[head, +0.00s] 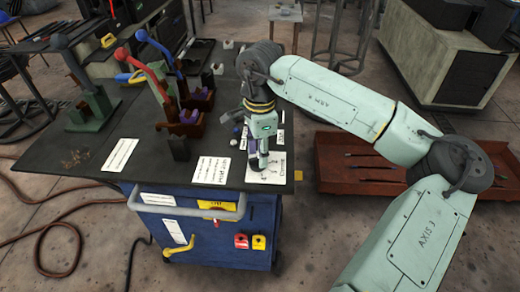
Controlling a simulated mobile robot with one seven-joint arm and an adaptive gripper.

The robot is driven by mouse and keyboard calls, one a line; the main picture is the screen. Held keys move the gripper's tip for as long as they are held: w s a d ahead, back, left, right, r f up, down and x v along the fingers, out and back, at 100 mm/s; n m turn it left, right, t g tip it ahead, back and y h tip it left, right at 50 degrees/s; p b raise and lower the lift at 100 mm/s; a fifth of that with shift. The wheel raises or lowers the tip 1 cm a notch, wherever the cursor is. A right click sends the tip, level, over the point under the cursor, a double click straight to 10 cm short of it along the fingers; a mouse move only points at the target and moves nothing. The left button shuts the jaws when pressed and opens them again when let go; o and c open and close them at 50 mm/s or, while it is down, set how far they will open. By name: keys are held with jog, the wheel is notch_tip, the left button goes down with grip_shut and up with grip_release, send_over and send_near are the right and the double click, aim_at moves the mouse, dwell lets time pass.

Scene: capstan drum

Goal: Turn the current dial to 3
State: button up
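A white card (268,175) with dial markings and a word that seems to read "Current" lies near the front right corner of the dark tabletop (90,157). My gripper (258,162) points straight down over this card, with its fingertips at or just above it. The dial knob is not clearly visible; my fingers cover the middle of the card. A small purple patch (252,146) shows beside the fingers, and I cannot tell what it belongs to. Whether the fingers are shut on anything is too small to see.
Left of my gripper stand a red-handled lever (146,64), a blue-handled lever (160,46) and a dark lever on a green base (95,108). A white card (210,170) lies nearby. A blue cabinet (205,235) supports the top; a rust-red tray (350,170) stands right.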

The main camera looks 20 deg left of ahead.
jog(key=shift+f, duration=0.35)
jog(key=shift+c, duration=0.3)
grip_shut()
